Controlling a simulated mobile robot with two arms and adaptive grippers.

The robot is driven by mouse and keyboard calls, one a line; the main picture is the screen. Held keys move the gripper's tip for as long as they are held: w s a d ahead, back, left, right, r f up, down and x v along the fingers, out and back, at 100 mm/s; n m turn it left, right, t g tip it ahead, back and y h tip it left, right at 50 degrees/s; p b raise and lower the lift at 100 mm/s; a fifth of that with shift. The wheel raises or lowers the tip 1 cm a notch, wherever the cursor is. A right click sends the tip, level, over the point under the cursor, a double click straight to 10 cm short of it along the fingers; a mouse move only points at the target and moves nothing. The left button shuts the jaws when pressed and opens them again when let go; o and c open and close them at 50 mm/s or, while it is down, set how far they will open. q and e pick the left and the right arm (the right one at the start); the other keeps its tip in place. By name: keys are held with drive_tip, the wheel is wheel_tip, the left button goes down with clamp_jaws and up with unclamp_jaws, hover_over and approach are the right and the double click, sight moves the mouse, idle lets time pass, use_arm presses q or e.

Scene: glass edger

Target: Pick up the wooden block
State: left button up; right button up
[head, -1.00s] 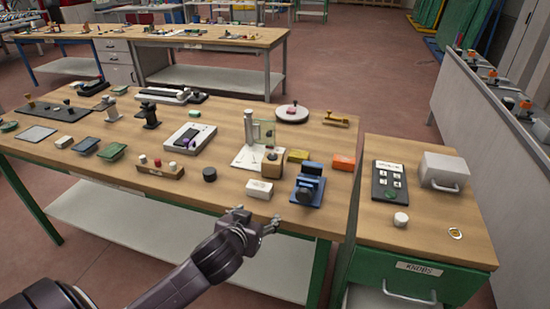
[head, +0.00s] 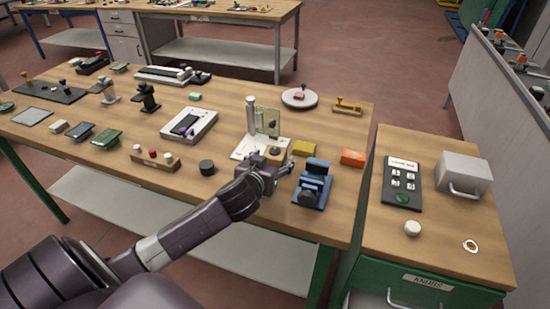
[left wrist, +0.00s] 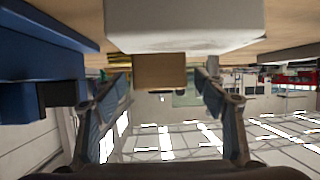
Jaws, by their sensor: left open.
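The wooden block (head: 274,154) is a small brown block with a dark round piece on top, on the workbench beside the white base of an upright stand. My left gripper (head: 280,168) is open, on the near side of the block and partly covering it in the head view. In the left wrist view, which looks upside down, the block (left wrist: 160,71) appears beyond and between the spread fingertips (left wrist: 163,84), with nothing held. My right gripper is not in view.
A blue device (head: 313,184) stands close to the right of my gripper and also shows in the left wrist view (left wrist: 42,70). A yellow block (head: 304,149) and an orange box (head: 353,157) lie further right. A black knob (head: 207,167) stands to the left.

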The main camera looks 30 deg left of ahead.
use_arm(q)
drive_tip(key=shift+x, duration=1.4)
drive_tip(key=shift+s, duration=0.1)
drive_tip(key=c, duration=1.4)
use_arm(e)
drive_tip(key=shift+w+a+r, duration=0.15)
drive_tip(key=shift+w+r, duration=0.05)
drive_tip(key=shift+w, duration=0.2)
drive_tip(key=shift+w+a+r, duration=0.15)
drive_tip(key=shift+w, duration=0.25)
use_arm(q)
drive_tip(key=shift+o, duration=0.2)
drive_tip(key=shift+r, duration=0.15)
